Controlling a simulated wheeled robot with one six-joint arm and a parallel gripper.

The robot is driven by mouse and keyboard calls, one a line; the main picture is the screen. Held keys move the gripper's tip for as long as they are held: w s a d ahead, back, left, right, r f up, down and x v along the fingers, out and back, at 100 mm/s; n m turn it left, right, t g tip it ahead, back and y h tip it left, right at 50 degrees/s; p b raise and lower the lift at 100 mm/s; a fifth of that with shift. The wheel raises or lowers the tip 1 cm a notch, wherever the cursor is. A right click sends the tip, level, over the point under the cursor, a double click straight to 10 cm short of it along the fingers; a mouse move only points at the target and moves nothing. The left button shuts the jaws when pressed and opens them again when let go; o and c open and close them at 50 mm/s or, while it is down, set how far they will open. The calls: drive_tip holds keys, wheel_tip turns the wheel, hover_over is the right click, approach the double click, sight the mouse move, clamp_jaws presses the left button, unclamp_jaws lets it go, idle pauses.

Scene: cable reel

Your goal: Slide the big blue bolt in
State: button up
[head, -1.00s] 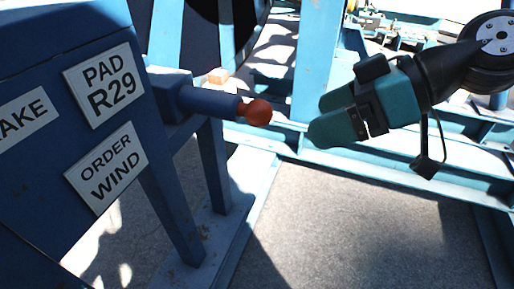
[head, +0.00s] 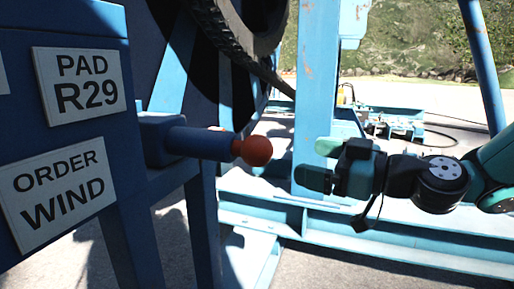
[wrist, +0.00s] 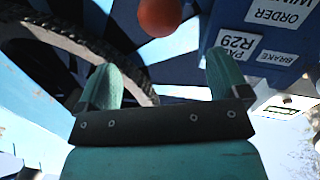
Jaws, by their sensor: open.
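The big blue bolt (head: 203,143) sticks out to the right from a blue block on the side of the blue cabinet. It ends in a round orange-red knob (head: 257,149). My gripper (head: 318,163) is to the right of the knob, apart from it, with its teal fingers pointing left toward it. In the wrist view my gripper (wrist: 165,82) is open and empty, its two teal fingers spread. The knob (wrist: 159,15) shows there at the top edge, beyond the fingertips and between them. The bolt's shaft is not clearly visible in the wrist view.
The blue cabinet (head: 95,135) carries signs reading "PAD R29" (head: 79,84) and "ORDER WIND" (head: 58,190). A blue upright post (head: 316,95) stands behind my gripper. A large dark reel rim (head: 245,65) is behind the bolt. Air between knob and fingers is clear.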

sight(256, 149)
drive_tip(key=p+x, duration=0.2)
drive_tip(key=x, duration=1)
drive_tip(key=shift+w+a, duration=0.1)
drive_tip(key=shift+a, duration=0.05)
